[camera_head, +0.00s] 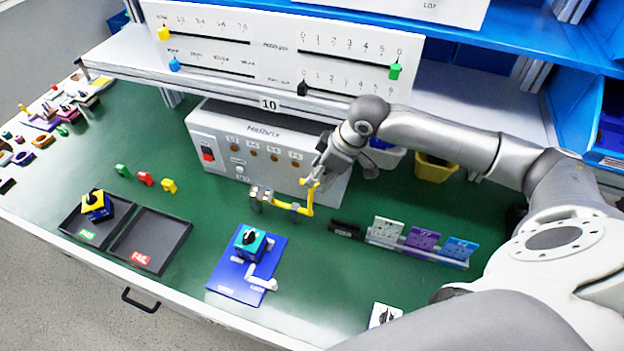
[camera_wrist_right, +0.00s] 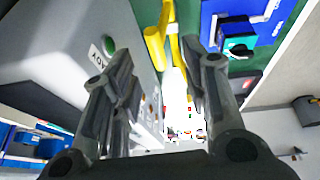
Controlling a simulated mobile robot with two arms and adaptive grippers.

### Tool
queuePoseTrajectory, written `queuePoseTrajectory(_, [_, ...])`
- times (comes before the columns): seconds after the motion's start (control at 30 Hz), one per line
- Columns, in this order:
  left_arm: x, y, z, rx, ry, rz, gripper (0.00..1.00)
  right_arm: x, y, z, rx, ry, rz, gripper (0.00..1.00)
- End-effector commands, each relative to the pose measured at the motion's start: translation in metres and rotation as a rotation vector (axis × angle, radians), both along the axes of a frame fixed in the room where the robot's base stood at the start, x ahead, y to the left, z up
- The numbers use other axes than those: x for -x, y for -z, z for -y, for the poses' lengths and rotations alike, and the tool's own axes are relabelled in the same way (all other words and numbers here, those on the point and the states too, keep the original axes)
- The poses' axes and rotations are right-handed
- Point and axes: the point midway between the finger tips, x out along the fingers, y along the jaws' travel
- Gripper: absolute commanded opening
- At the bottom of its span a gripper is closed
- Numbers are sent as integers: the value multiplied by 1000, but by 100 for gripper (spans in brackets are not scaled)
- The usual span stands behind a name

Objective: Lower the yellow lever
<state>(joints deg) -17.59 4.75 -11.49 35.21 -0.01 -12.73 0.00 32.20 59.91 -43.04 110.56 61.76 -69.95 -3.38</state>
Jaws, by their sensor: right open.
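The yellow lever (camera_head: 309,199) stands raised at the right end of a yellow horizontal bar (camera_head: 284,206), in front of the grey Helbvix box. My right gripper (camera_head: 314,178) is at the lever's upper end, coming from behind and above. In the right wrist view the gripper (camera_wrist_right: 157,58) is open, and the yellow lever (camera_wrist_right: 155,46) shows between its fingers, toward the top. I cannot tell whether a finger touches it. A pale, bright patch hides part of the space between the fingers. My left gripper is not in view.
The Helbvix box (camera_head: 240,150) stands close behind the lever. A blue panel with a teal switch block (camera_head: 249,243) lies front left. A rack of coloured cards (camera_head: 422,239) stands to the right, with a yellow bin (camera_head: 436,167) behind.

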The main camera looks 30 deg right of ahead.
Motion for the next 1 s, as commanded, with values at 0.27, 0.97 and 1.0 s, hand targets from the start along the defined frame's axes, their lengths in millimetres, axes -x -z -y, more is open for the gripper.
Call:
queuePoseTrajectory(0.27, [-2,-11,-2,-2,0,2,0,-16,44,-11,0,1,-2,42])
queuePoseTrajectory(0.97, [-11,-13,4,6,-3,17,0,-21,61,-13,3,-1,1,14])
queuePoseTrajectory(1.0, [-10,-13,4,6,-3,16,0,-21,61,-13,3,-1,1,9])
